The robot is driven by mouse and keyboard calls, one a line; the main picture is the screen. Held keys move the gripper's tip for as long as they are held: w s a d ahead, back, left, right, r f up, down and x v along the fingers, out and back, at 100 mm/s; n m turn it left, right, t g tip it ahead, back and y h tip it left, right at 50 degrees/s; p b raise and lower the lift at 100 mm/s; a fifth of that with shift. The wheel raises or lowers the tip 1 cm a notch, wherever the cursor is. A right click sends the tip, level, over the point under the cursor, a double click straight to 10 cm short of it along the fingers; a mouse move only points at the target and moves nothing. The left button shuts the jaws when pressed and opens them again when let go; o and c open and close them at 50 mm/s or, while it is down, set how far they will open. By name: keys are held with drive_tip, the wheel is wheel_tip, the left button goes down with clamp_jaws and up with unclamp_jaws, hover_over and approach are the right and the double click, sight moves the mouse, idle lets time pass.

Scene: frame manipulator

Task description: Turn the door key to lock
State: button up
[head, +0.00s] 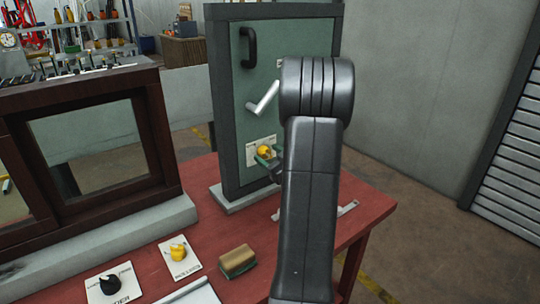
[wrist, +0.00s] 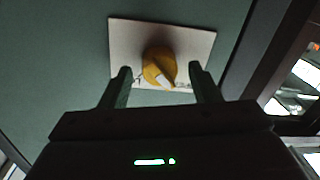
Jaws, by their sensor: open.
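The door key is a yellow knob (wrist: 158,65) with a pale pointer mark on a white plate (wrist: 125,32), in the middle of the wrist view. It also shows in the head view as a yellow knob (head: 264,152), low on the green door panel (head: 262,60). My gripper (wrist: 163,78) is open, with one finger on each side of the knob and a gap visible on both sides. In the head view my gripper (head: 268,160) is at the plate, partly hidden by my arm. The lettering on the plate is too small and covered to read.
A silver lever handle (head: 264,98) and a black pull handle (head: 248,47) are above the knob. The red table (head: 225,220) holds a sponge block (head: 237,261), a yellow piece (head: 178,250) and a black piece (head: 110,284) on cards. A brown window frame (head: 165,140) stands left.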

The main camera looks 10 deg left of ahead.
drive_tip(key=shift+c, duration=0.3)
drive_tip(key=c, duration=0.9)
drive_tip(key=shift+m, duration=0.3)
drive_tip(key=m, duration=0.3)
drive_tip(key=shift+m, duration=0.3)
drive_tip(key=m+p, duration=0.2)
drive_tip(key=m, duration=0.7)
drive_tip(key=shift+w+d+t, duration=0.1)
drive_tip(key=shift+t, duration=0.2)
drive_tip(key=shift+f+m+p, duration=0.15)
drive_tip(key=shift+m+p, duration=0.4)
drive_tip(key=shift+m, duration=1.95)
